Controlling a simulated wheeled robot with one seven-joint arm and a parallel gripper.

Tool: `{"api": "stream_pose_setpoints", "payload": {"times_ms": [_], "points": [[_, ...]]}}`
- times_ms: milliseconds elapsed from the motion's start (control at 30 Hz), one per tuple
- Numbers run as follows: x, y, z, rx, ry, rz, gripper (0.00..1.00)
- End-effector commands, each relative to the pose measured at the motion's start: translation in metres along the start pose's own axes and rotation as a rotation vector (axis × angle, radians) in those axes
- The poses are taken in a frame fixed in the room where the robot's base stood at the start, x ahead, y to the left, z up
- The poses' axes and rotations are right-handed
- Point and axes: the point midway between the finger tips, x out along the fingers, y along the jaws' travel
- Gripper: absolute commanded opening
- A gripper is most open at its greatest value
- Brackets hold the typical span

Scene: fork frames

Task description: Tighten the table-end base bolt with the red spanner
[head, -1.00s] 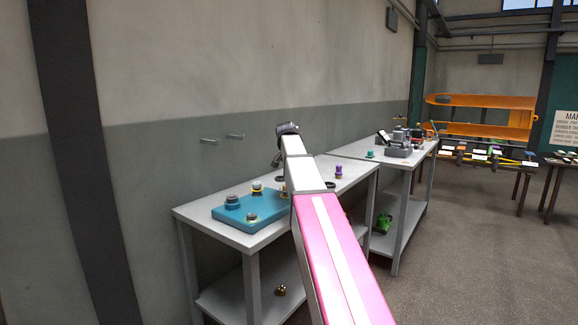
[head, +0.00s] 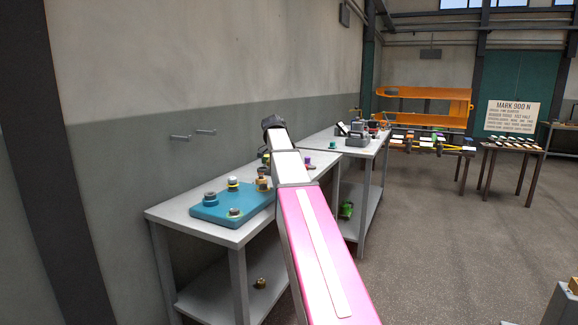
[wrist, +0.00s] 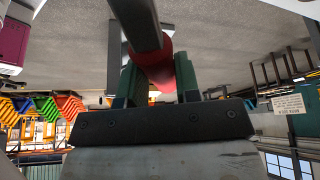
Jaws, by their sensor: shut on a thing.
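In the wrist view my gripper (wrist: 157,78) is shut on the red spanner, with one teal finger on each side of its red handle (wrist: 158,62). A dark shaft (wrist: 138,22) runs from the handle toward the top of the picture. The spanner's working end is out of that view. In the head view my pink and white arm stretches forward over the near bench, and its dark wrist end hides the gripper and spanner. The orange fork frame (head: 420,93) stands at the far right, well beyond my arm. Its base bolts are too small to tell apart.
The near grey bench (head: 185,215) carries a blue plate (head: 240,204) with several round fittings. A second bench (head: 350,150) behind holds a grey machine. A low table of small parts (head: 513,146) stands right of the frame. The floor (head: 430,230) between is open.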

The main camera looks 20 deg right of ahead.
Motion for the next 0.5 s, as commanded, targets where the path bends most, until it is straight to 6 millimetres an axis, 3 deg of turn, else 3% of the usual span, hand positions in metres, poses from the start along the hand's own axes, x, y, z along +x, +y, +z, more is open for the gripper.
{"api": "stream_pose_setpoints", "payload": {"times_ms": [500], "points": [[0.01, 0.0, 0.004, -0.002, 0.003, -0.001, 0.0]]}}
